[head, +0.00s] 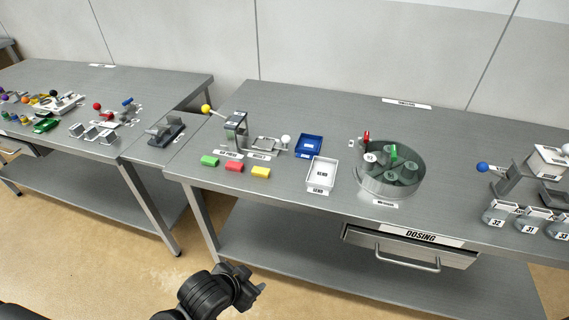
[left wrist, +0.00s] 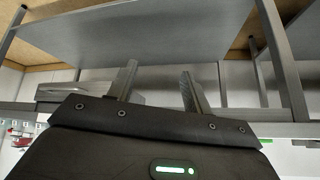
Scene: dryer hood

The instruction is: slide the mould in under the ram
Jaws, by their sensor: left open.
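The small press (head: 236,130) stands near the left end of the middle table, with a yellow-ball lever (head: 207,109) at its upper left. Its ram is too small to make out. The mould (head: 265,144) looks like a flat metal frame lying to the right of the press, outside it, with a white ball knob (head: 286,139) at its right end. My left gripper (head: 254,281) is in front of and below the table edge, far from the mould. It is open and empty; its two spread fingers also show in the left wrist view (left wrist: 157,84). My right gripper is not in view.
Green, red and yellow blocks (head: 234,167) lie in front of the press. A blue tray (head: 309,146) and a white tray (head: 322,173) stand to the right, then a round clear-walled tub (head: 390,170). A drawer (head: 410,246) hangs under the table edge.

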